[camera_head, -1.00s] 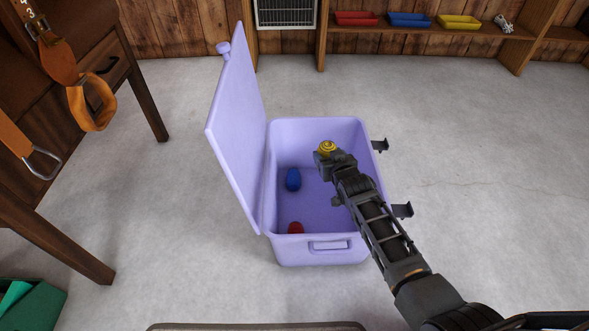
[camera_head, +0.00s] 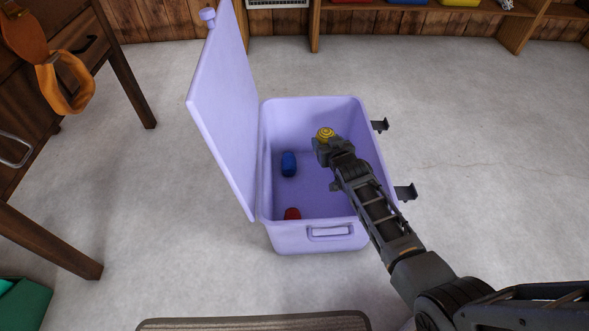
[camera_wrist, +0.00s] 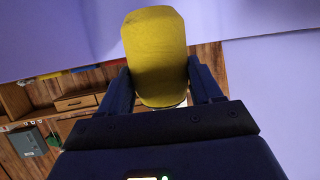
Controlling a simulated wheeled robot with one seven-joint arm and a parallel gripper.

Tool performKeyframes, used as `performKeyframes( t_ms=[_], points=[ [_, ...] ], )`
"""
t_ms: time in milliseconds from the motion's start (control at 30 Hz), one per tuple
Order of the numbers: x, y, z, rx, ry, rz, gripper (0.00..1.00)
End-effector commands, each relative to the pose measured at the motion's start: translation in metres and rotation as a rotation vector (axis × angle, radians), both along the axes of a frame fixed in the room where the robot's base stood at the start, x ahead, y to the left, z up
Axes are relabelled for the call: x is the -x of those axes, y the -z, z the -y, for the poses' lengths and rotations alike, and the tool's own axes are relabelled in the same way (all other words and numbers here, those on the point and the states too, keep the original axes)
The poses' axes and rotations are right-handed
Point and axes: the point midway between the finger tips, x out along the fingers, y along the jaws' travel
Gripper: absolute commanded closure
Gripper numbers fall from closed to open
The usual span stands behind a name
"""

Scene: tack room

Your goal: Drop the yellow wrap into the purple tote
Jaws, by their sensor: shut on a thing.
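The purple tote (camera_head: 318,238) stands on the floor with its lid (camera_head: 228,110) swung open to the left. My gripper (camera_head: 325,143) is over the tote's opening, toward its far side, and is shut on the yellow wrap (camera_head: 325,134). In the wrist view the yellow wrap (camera_wrist: 156,55) is a rolled cylinder held between both fingers (camera_wrist: 155,85). A blue roll (camera_head: 289,163) and a red roll (camera_head: 292,214) lie on the tote's floor. I cannot tell exactly how high the wrap is above the tote's floor.
Dark latches (camera_head: 405,192) stick out from the tote's right side. A wooden table (camera_head: 130,85) stands at the left, with an orange strap (camera_head: 65,85) hanging by it. A green box (camera_head: 22,303) and a mat (camera_head: 255,323) are at the near edge. The floor (camera_head: 480,150) to the right is clear.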

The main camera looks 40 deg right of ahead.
Motion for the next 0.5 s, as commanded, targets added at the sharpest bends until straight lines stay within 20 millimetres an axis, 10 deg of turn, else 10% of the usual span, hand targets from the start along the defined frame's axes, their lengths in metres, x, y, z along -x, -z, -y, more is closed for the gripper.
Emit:
performKeyframes(
  t_ms=[200, 233, 500],
  points=[
    [-0.0003, -0.0004, 0.0001, 0.0, 0.0, 0.001, 0.67],
    [-0.0003, -0.0004, 0.0001, 0.0, 0.0, 0.001, 0.35],
    [-0.0002, -0.0002, 0.0, 0.0, 0.0, 0.001, 0.09]
  ],
)
